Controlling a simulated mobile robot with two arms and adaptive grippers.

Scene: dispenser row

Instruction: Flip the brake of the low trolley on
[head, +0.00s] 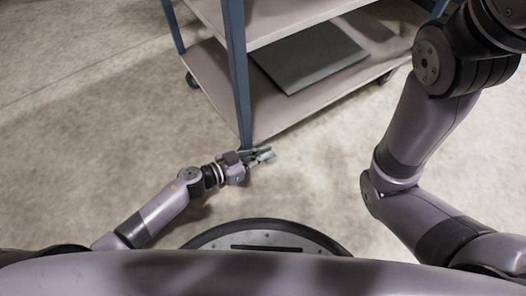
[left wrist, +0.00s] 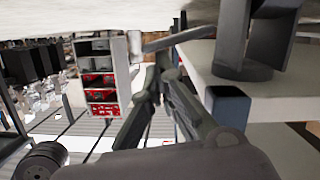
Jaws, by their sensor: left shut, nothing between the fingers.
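The low trolley (head: 305,20) stands at the top of the head view, with blue posts and light shelves. Its near corner post (head: 236,70) comes down right beside my left gripper (head: 264,154). That gripper is shut and empty, low by the trolley's near corner. In the left wrist view my left gripper (left wrist: 163,62) points up the picture, its fingers together. A grey bar (left wrist: 180,38) lies just beyond the fingertips; I cannot tell whether it is the brake or whether they touch. Beside it are a dark round post (left wrist: 258,35) and a pale shelf (left wrist: 275,108). My right gripper is out of view.
A flat dark grey panel (head: 308,56) lies on the trolley's lower shelf. A dark caster (head: 191,80) shows at its left corner. The concrete floor (head: 90,120) to the left is clear. The left wrist view shows a rack with red bins (left wrist: 101,85) farther off.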

